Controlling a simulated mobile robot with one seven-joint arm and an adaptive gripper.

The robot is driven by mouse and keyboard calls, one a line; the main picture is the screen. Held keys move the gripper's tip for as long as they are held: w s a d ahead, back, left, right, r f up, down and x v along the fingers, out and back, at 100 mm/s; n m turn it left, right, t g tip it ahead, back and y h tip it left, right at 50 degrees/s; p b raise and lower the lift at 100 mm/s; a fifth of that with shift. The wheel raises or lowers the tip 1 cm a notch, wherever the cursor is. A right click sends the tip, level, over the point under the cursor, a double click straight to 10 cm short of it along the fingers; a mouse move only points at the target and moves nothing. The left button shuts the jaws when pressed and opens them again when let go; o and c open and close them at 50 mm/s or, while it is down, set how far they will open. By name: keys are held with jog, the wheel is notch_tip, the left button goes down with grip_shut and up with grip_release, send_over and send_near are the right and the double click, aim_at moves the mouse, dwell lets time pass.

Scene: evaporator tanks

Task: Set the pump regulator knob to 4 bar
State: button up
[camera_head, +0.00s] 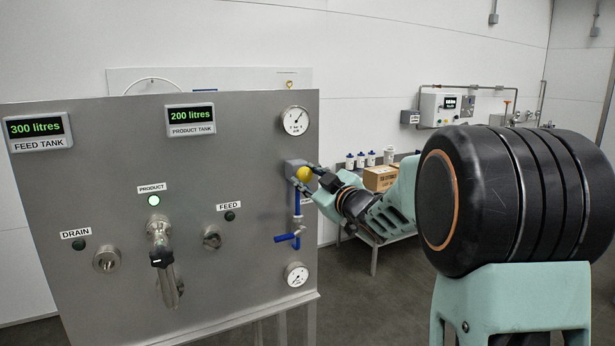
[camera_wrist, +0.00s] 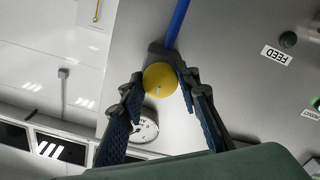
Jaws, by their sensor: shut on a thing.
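The pump regulator knob is a round yellow knob (camera_head: 304,173) on a grey block at the right side of the steel panel. It also shows in the wrist view (camera_wrist: 160,79), with a small pale mark on its face. My gripper (camera_head: 309,178) reaches in from the right and is shut on the knob; in the wrist view its fingers (camera_wrist: 162,88) lie on either side of it. A round pressure gauge (camera_head: 295,120) sits above the knob, and part of a gauge (camera_wrist: 145,129) shows past the fingers in the wrist view. Its scale is too small to read.
A blue pipe with a blue valve handle (camera_head: 288,238) runs below the knob to a lower gauge (camera_head: 296,274). A product valve (camera_head: 162,258) is left on the panel (camera_head: 110,200). A bench with a cardboard box (camera_head: 380,178) and bottles stands behind my arm.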

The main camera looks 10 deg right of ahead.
dwell(0.3)
jog(key=o, duration=1.2)
jog(key=shift+c, duration=0.2)
jog(key=shift+s+d, duration=0.1)
jog(key=v, duration=1.2)
